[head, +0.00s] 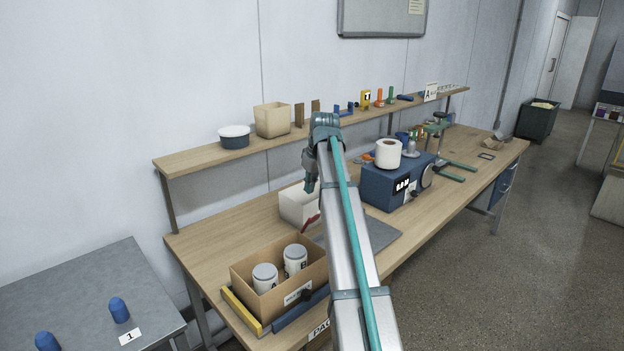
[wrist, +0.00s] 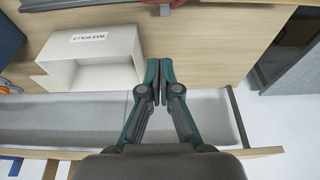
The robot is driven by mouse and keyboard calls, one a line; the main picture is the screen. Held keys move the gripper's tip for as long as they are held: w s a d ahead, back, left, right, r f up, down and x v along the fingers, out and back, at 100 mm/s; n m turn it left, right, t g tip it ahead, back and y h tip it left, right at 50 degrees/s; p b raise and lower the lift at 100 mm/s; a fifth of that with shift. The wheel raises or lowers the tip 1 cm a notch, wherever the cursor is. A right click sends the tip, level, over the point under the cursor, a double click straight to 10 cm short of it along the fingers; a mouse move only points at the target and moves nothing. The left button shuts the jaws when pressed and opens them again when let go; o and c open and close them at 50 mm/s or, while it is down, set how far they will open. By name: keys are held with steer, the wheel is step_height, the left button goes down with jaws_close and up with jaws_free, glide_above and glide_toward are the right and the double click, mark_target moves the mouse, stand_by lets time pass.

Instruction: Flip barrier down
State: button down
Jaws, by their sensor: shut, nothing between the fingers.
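My gripper (head: 310,185) hangs at the arm's end, over the back of the workbench (head: 220,225) and just under the long shelf's height. In the wrist view my gripper (wrist: 160,98) is shut and empty, its fingertips beside the white WAX ROLLS bin (wrist: 90,60). This bin also stands below the gripper in the head view (head: 293,208). No part is plainly recognisable as the barrier. A yellow bar (head: 241,311) and a blue bar (head: 300,314) with a dark knob lie along the cardboard box at the bench's near-left end, apart from the gripper.
The cardboard box (head: 245,277) holds two lidded jars. A red object (head: 311,220) lies near the bin, by a grey mat (head: 385,234). A blue machine (head: 383,189) with a white roll stands right. The shelf (head: 190,158) carries a tub and small items. A grey table (head: 75,285) is left.

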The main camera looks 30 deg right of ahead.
steer(key=f, duration=0.2)
steer(key=s+f+p, duration=0.1)
steer(key=f, duration=0.1)
steer(key=f+p, duration=0.1)
steer(key=f, duration=0.1)
steer(key=shift+s+d+f, duration=0.1)
steer(key=shift+s+f, duration=0.15)
steer(key=shift+f, duration=0.05)
steer(key=shift+s+d+f, duration=0.15)
steer(key=shift+s+f, duration=0.1)
steer(key=shift+f, duration=0.05)
steer(key=shift+s, duration=0.1)
